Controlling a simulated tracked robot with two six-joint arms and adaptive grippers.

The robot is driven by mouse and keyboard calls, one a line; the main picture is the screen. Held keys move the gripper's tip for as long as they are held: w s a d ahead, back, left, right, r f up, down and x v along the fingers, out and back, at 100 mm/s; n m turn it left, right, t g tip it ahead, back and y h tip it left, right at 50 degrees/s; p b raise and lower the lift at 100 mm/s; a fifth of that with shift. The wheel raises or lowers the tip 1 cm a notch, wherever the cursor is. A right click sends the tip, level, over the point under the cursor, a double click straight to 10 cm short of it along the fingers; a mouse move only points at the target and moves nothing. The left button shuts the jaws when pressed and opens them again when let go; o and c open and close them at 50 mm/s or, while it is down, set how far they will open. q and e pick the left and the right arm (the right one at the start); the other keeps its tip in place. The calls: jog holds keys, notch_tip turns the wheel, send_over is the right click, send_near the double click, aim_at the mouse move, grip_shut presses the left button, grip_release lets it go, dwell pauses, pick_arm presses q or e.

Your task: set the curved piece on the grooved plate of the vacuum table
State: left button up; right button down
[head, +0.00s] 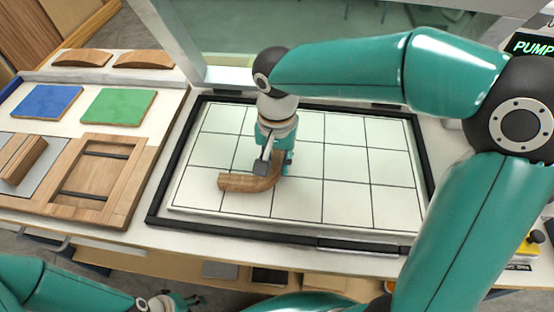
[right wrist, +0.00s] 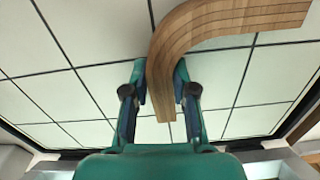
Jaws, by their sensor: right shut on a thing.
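The curved piece (head: 240,183) is a bent strip of brown laminated wood. It is over the left-centre part of the white grooved plate (head: 345,195), and its bend is at my right gripper (head: 275,165). The right gripper points down and is shut on the piece near the bend. In the right wrist view the fingers (right wrist: 162,85) stand either side of one leg of the curved piece (right wrist: 215,25), with the plate (right wrist: 50,50) behind. I cannot tell whether the piece touches the plate. My left gripper (head: 172,302) is low at the bottom edge, its fingers too small to read.
A raised black frame (head: 165,190) surrounds the plate. To the left are blue (head: 47,101) and green (head: 117,106) pads, two curved wooden pieces (head: 82,58) and a wooden frame (head: 125,190). A PUMP display (head: 535,46) is at top right. The plate's right part is bare.

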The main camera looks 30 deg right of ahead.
jog(key=c, duration=0.9)
grip_release()
jog(key=shift+c, duration=0.2)
notch_tip(320, 180, up, 12)
jog(key=p, duration=0.2)
jog(key=shift+s+d, duration=0.1)
